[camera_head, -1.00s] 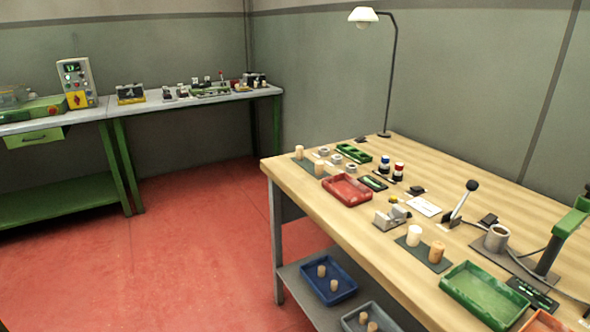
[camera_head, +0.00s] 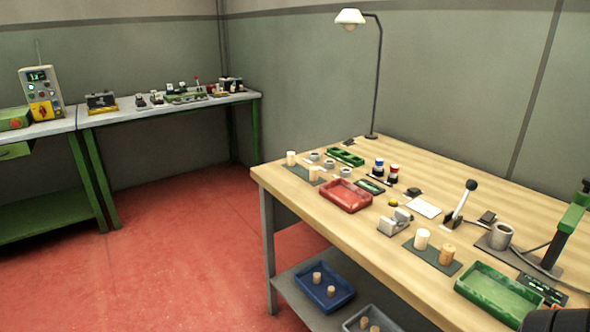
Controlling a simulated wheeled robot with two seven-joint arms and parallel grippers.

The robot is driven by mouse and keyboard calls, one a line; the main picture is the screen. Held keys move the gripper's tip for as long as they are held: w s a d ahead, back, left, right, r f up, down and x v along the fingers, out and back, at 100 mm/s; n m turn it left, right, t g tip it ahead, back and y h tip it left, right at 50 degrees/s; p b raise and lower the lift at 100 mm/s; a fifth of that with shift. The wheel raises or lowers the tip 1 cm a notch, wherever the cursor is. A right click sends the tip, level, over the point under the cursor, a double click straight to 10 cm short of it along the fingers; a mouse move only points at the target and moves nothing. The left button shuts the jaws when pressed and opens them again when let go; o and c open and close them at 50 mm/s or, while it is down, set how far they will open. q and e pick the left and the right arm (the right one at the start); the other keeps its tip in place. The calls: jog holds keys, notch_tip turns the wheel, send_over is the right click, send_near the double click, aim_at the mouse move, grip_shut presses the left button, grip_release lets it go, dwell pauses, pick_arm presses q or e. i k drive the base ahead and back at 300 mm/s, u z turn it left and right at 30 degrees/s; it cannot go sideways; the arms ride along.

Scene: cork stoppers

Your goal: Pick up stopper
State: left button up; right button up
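Several cork stoppers are in view. A pale stopper (camera_head: 422,239) and a browner stopper (camera_head: 447,253) stand upright on a dark mat (camera_head: 419,254) near the workbench's front edge. Two pale stoppers, one at the back (camera_head: 291,158) and one nearer (camera_head: 313,174), stand at the bench's far left end. Small stoppers (camera_head: 317,278) are in a blue tray (camera_head: 341,297) on the lower shelf, and more (camera_head: 364,322) in a grey tray beside it. A dark part, probably of my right gripper or wrist (camera_head: 556,320), shows at the lower right corner; its fingers cannot be seen. My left gripper is not in view.
The wooden workbench (camera_head: 330,222) also holds a red tray (camera_head: 346,196), a green tray (camera_head: 498,295), a black-knobbed lever (camera_head: 463,203), a metal cup (camera_head: 500,236) and a lamp (camera_head: 350,17). A green-legged bench (camera_head: 150,110) stands at the back left. The red floor (camera_head: 180,240) between is clear.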

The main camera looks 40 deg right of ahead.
aim_at(313, 171)
jog(key=i, duration=3.45)
jog(key=z, duration=2.55)
